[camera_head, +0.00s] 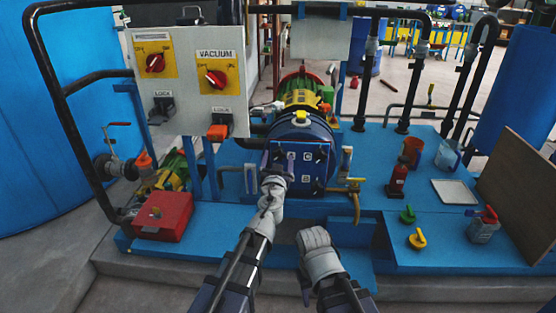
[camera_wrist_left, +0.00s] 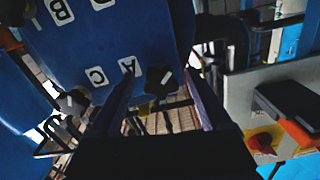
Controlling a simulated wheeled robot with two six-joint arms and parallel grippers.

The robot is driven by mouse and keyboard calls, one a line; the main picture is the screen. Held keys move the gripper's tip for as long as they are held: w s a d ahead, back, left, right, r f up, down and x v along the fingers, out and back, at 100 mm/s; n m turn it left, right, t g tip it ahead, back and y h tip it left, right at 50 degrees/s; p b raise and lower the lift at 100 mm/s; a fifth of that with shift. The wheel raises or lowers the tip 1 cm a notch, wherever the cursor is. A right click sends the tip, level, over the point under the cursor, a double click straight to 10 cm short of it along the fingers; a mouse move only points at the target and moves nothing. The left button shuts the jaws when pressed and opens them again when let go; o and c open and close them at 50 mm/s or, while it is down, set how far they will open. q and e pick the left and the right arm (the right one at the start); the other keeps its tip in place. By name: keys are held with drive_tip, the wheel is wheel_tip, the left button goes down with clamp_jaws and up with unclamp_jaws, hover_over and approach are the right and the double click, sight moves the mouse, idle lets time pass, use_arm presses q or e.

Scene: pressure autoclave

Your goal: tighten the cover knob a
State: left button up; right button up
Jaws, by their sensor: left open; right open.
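The blue round cover (camera_head: 312,170) faces me on the machine in the middle of the head view, with white letter labels on its face. In the left wrist view the blue cover (camera_wrist_left: 110,45) shows labels A, B and C. A dark cover knob a (camera_wrist_left: 158,78) sits beside label A. My left gripper (camera_head: 274,160) is open at the cover's left side. Its fingers (camera_wrist_left: 162,85) stand on either side of the knob; I cannot tell whether they touch it. My right gripper (camera_head: 314,238) is open, low in front of the blue platform, away from the cover.
A control panel (camera_head: 190,80) with red switches stands left of the cover. A red box (camera_head: 163,216) lies on the platform (camera_head: 375,185). On the right are a red bottle (camera_head: 398,177), a white tray (camera_head: 454,192) and a yellow piece (camera_head: 417,239). Yellow piping (camera_head: 355,195) runs right of the cover.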

use_arm(q)
clamp_jaws()
idle(0.7)
